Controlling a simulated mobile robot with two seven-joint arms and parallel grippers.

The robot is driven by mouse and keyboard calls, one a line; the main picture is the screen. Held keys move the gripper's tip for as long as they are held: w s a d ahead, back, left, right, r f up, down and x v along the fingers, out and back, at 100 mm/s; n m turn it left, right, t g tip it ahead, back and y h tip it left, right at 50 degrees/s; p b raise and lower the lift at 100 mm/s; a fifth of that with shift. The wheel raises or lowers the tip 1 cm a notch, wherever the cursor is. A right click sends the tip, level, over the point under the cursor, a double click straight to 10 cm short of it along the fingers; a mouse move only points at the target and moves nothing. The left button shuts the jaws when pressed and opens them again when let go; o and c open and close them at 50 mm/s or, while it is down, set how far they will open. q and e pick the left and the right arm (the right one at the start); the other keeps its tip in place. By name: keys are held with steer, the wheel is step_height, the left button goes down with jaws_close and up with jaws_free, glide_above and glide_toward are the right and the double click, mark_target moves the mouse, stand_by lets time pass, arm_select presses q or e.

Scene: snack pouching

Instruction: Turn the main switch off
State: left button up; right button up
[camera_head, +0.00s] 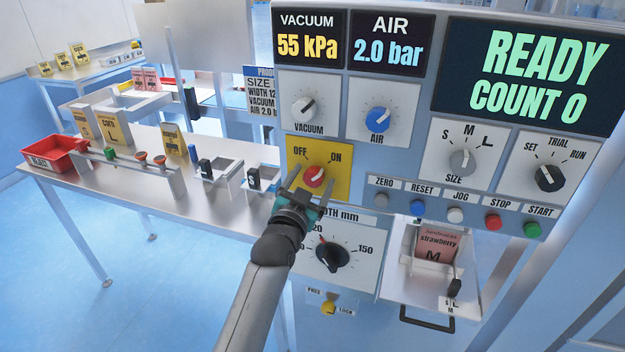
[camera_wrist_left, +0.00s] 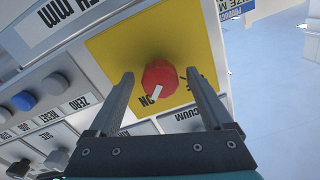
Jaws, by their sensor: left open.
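The main switch is a red round knob (camera_head: 314,176) on a yellow plate (camera_head: 341,183) marked OFF at left and ON at right. Its white pointer is turned toward ON. In the left wrist view the red knob (camera_wrist_left: 160,77) shows between my fingers, with the pointer at the upside-down ON label. My left gripper (camera_head: 311,183) is open in front of the knob, one finger on each side. It also shows in the left wrist view (camera_wrist_left: 158,75). I cannot tell whether the fingers touch the knob. My right gripper is not in view.
The VACUUM knob (camera_head: 304,109) and blue AIR knob (camera_head: 377,120) sit above. The black width dial (camera_head: 330,254) is just below my left gripper. A row of buttons and an open drawer (camera_head: 460,290) with a pink pouch are at right. A steel table (camera_head: 140,190) stands at left.

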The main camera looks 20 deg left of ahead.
arm_select(q)
steer(key=shift+w, duration=0.2)
steer(key=shift+c, duration=0.3)
jaws_close()
stand_by(0.3)
